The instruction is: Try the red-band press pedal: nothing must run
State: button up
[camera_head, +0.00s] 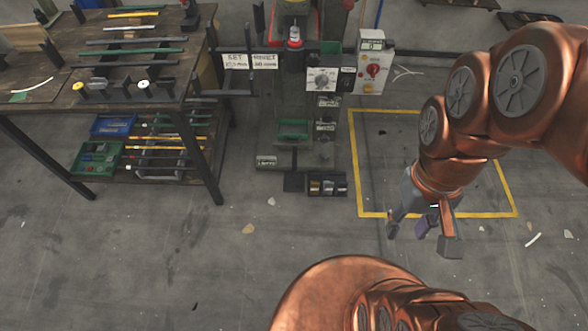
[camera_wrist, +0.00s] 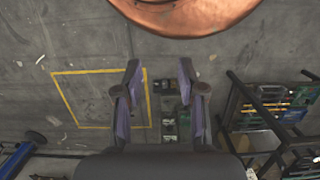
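The press (camera_head: 295,75) stands at the upper middle of the head view, with a red band around its ram. My gripper (camera_head: 408,228) hangs right of the press, over the front edge of the yellow floor outline, apart from the pedal. In the wrist view my gripper (camera_wrist: 160,70) has its fingers spread and nothing between them.
A workbench (camera_head: 50,107) with bars and tools stands on the left, with blue (camera_head: 113,125) and green (camera_head: 95,158) bins on its lower shelf. The yellow outline (camera_head: 480,214) encloses bare floor.

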aim_at(294, 180)
jog(key=u, duration=0.25)
jog(key=i, duration=0.6)
jog(key=u, duration=1.6)
